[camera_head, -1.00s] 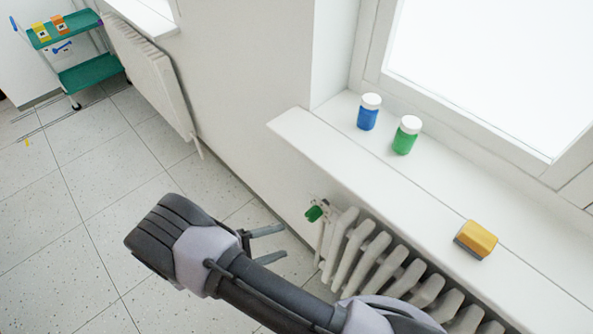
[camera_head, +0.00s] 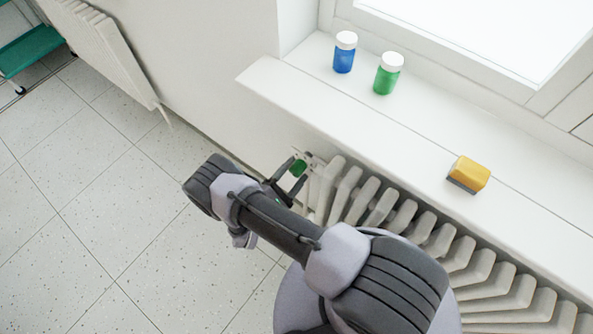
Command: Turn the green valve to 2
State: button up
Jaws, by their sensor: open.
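The green valve (camera_head: 299,168) is a small green knob at the left end of the white radiator (camera_head: 350,187), below the window sill. My gripper (camera_head: 294,178) is open, with its two dark fingers reaching toward the valve. The knob shows between or just behind the fingers. I cannot tell whether they touch it. Any numbers on the valve are too small to read.
The white window sill (camera_head: 300,97) juts out above the radiator. On it stand a blue jar (camera_head: 344,55), a green jar (camera_head: 387,76) and a yellow sponge-like block (camera_head: 468,174). The tiled floor (camera_head: 100,200) at the left is clear. A green cart (camera_head: 30,50) stands at the far left.

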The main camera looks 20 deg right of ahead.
jog(key=shift+w+d, duration=0.35)
jog(key=shift+d, duration=0.1)
jog(key=shift+c, duration=0.2)
grip_shut()
